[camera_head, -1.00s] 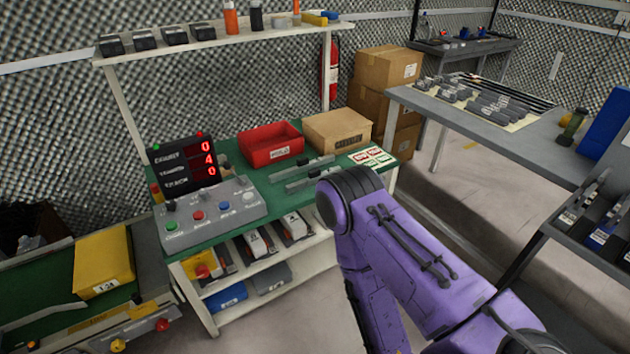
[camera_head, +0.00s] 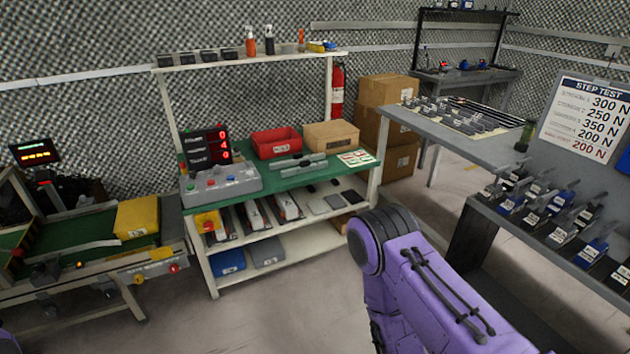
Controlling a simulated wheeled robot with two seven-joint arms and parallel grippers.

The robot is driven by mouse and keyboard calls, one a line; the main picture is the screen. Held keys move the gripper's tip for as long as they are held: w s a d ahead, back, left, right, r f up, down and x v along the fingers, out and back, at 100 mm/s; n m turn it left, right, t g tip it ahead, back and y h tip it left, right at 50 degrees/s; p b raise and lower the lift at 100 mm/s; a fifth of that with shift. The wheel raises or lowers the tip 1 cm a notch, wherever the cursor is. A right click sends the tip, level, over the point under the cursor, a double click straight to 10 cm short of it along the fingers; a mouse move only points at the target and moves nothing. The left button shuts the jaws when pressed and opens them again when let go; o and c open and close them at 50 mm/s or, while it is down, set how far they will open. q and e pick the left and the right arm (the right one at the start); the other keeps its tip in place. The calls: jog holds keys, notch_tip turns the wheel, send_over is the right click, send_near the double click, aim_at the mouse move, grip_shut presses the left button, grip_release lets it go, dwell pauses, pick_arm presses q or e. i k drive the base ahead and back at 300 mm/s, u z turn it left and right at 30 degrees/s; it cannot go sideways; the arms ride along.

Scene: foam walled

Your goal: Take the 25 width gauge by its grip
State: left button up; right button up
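No label reading 25 can be made out, so I cannot tell which thing is the 25 width gauge. Grey metal bars with raised grips (camera_head: 298,162) lie on the green workbench top (camera_head: 290,180), in front of a red bin. Several grey metal pieces (camera_head: 450,112) lie on a pale mat on the grey table at the right. My purple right arm crosses the lower right of the head view, but its gripper is out of view. My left gripper is out of view too.
A control box with buttons (camera_head: 220,185) and a red bin (camera_head: 276,142) stand on the workbench. A rack of labelled tools (camera_head: 555,215) stands at the right under a step test sign (camera_head: 590,118). A conveyor with a yellow box (camera_head: 137,217) is at the left. Floor between is open.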

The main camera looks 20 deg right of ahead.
aim_at(305, 167)
jog(key=z, duration=0.6)
jog(key=i, duration=0.5)
jog(key=z, duration=0.8)
jog(key=i, duration=1.8)
jog(key=u, duration=0.8)
